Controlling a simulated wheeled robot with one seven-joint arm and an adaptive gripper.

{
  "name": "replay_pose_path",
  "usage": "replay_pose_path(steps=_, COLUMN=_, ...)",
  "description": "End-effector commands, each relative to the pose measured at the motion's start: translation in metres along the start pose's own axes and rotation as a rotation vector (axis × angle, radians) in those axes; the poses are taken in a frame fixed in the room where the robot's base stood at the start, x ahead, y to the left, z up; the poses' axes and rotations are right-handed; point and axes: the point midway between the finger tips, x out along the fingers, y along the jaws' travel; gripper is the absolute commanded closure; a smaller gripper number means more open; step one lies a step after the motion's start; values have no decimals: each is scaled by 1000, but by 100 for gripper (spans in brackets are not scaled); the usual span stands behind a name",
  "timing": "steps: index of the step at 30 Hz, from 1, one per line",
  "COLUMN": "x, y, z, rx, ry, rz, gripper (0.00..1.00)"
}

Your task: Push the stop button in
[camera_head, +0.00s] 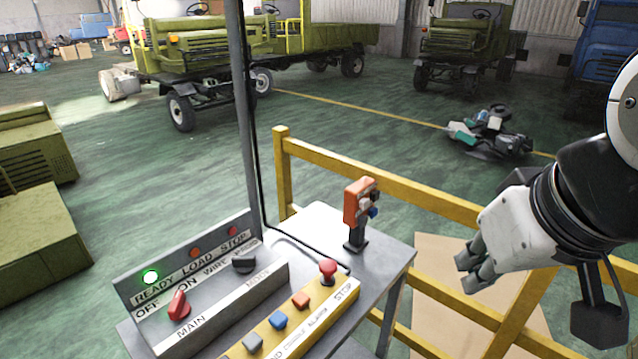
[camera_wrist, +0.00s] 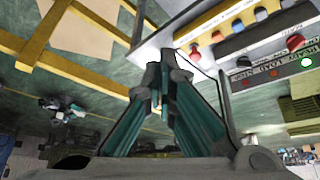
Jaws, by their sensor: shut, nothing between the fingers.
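The stop button (camera_head: 328,271) is a red mushroom button standing raised at the right end of the yellow strip, by the word STOP. In the wrist view, which is upside down, the red stop button (camera_wrist: 217,37) shows above and right of my fingertips. My gripper (camera_head: 472,273) hangs at the right, beyond the desk's right edge and apart from the button. Its fingers are shut and empty; the wrist view also shows the gripper (camera_wrist: 164,78) with its tips together.
The control panel (camera_head: 210,270) has a lit green READY lamp (camera_head: 151,277), a red MAIN knob (camera_head: 179,306) and a black knob (camera_head: 244,263). An orange pendant (camera_head: 359,203) stands upright between button and gripper sides. A grey post (camera_head: 243,110) and yellow railing (camera_head: 400,184) stand behind.

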Motion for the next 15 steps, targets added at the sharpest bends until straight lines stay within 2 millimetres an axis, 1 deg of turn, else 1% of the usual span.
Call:
replay_pose_path(steps=11, x=12, y=-7, z=-32, rx=-266, ry=-59, rz=-8, gripper=100)
replay_pose_path(steps=15, x=18, y=-11, z=-47, rx=-389, ry=-84, rz=-16, gripper=100)
